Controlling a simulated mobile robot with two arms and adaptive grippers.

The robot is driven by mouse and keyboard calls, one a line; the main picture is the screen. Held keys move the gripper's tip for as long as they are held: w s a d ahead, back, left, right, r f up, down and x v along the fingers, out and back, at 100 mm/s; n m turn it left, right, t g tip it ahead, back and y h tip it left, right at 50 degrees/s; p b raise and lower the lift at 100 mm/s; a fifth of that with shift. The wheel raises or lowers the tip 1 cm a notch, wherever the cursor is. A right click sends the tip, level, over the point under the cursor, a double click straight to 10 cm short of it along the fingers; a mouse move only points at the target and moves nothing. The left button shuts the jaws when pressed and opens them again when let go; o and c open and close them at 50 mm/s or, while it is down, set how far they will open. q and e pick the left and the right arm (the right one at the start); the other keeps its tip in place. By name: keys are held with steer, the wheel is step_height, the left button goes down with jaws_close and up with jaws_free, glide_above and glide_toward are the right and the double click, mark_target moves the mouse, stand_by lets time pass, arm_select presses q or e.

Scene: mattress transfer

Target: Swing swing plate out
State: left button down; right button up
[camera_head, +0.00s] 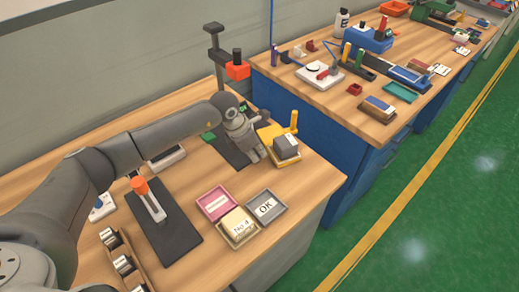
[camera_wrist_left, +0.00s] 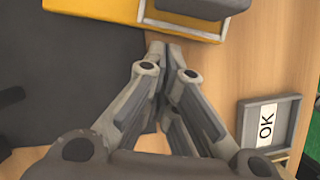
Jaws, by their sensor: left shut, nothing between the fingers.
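A yellow plate (camera_head: 268,132), which looks like the swing plate, sits at the right end of the near bench. A yellow upright handle (camera_head: 294,121) and a grey block (camera_head: 286,147) are on it. My left gripper (camera_head: 257,157) points down just left of the plate, over a dark mat (camera_head: 226,149). In the left wrist view, its fingertips (camera_wrist_left: 170,46) are together and empty, close to the edge of the yellow plate (camera_wrist_left: 85,9). I cannot tell whether they touch it. The plate's pivot is hidden. My right gripper is not in view.
A dark post with an orange part (camera_head: 237,71) stands behind the gripper. Small trays, one marked OK (camera_head: 266,207), lie in front. An orange-topped lever (camera_head: 146,196) stands on another dark mat. A second, cluttered bench (camera_head: 350,104) stands right, beyond a gap.

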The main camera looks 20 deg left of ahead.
arm_select(q)
steer(key=shift+w+d, duration=0.25)
steer(key=shift+w, duration=0.05)
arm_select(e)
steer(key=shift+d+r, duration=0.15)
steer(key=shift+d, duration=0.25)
